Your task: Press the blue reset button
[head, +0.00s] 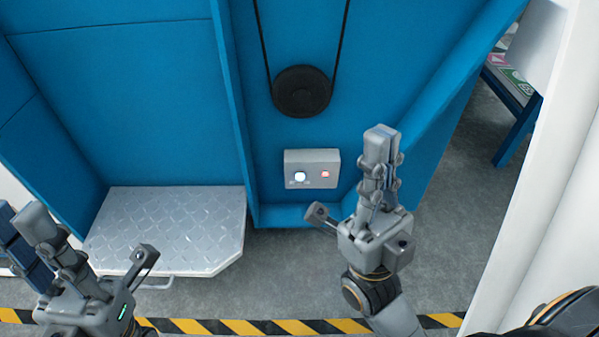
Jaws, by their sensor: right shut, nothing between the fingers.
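A grey control box (291,161) is on the blue machine front, below a black pulley. On its left is a round, brightly lit button (300,176), white with a faint blue tint; a small red button (325,174) is on its right. My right gripper (379,150) is to the right of the box in the picture. Its long fingers are together and point up, with nothing between them; its short thumb sticks out to the left. My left gripper (88,245) is at the lower left, far from the box. Its opening is unclear.
A black pulley (301,92) with a belt is above the box. A metal tread-plate step (175,225) juts out at the left. A black-and-yellow floor stripe (240,327) crosses the front. A white wall or panel (540,190) bounds the right side. Grey floor is free below the box.

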